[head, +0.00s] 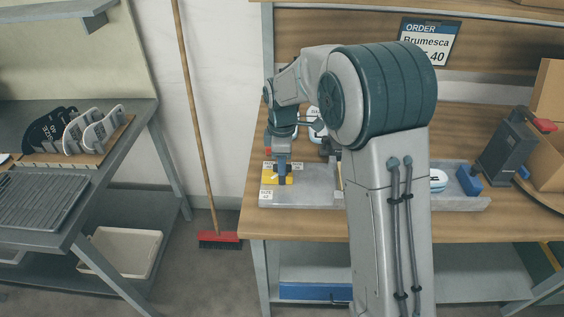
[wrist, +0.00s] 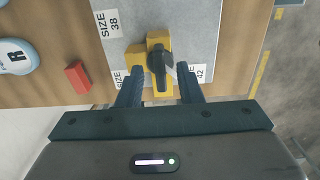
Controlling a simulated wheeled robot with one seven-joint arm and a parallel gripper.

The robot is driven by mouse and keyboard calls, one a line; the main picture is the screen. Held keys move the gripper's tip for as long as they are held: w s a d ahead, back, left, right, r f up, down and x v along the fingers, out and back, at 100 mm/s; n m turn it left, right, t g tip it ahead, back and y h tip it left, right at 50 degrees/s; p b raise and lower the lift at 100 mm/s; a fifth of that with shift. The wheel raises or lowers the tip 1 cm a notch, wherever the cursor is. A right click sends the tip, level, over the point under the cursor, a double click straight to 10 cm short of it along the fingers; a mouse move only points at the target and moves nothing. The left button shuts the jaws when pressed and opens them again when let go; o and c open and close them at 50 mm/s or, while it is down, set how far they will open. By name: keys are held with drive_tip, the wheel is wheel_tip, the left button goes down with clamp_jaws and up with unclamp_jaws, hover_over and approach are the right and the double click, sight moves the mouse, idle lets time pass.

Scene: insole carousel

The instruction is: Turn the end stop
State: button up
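The end stop (wrist: 158,42) is a yellow piece with a dark round knob and pointer, on the grey plate of the fixture (wrist: 188,15). In the wrist view one yellow arm points down the picture, between my fingers. My gripper (wrist: 160,74) is open, with one finger on each side of that arm and visible gaps. In the head view the yellow end stop (head: 268,177) sits at the fixture's left end, partly hidden by my gripper (head: 282,178). Size labels surround it; 38 and 42 are readable in the wrist view, others are partly covered.
In the head view a blue block (head: 469,181) stands at the fixture's right end, near a dark grey device (head: 506,152). My arm hides the fixture's middle.

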drive_tip(key=shift+f, duration=0.5)
clamp_jaws()
